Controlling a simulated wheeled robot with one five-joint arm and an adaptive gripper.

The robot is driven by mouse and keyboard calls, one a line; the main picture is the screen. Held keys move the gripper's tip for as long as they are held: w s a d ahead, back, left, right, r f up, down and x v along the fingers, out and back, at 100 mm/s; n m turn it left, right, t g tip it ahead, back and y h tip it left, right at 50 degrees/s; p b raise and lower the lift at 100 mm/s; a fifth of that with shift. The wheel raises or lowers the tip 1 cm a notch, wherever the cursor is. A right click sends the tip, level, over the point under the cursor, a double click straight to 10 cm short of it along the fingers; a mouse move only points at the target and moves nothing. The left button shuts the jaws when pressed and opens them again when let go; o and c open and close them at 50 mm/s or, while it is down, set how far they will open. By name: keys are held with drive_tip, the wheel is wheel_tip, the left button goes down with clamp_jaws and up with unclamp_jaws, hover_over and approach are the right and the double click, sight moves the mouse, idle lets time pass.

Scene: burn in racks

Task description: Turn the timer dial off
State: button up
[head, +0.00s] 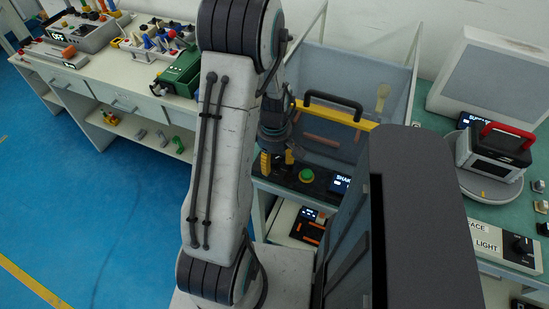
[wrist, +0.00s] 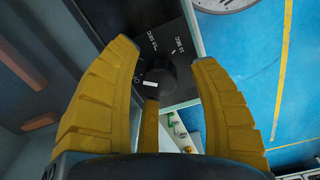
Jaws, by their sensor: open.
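The timer dial (wrist: 155,76) is a dark round knob with a white mark on a black panel in the wrist view. Labels for seconds are printed around it, and another label is partly covered by the left finger. I cannot tell exactly which label the mark points to. My gripper (wrist: 166,52) has its yellow fingers spread on both sides of the dial, with a third finger below; contact is not clear. In the head view, my gripper (head: 277,162) is over the left front of the shaker's panel, and the dial is hidden there.
A green button (head: 307,175) and a lit display (head: 340,184) are right of my gripper on the panel. A clear-walled box with a black handle (head: 333,101) on a yellow bar stands behind. A bench (head: 130,104) with tools is at left; blue floor lies between.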

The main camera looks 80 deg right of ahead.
drive_tip(key=shift+f, duration=0.1)
clamp_jaws()
idle(0.6)
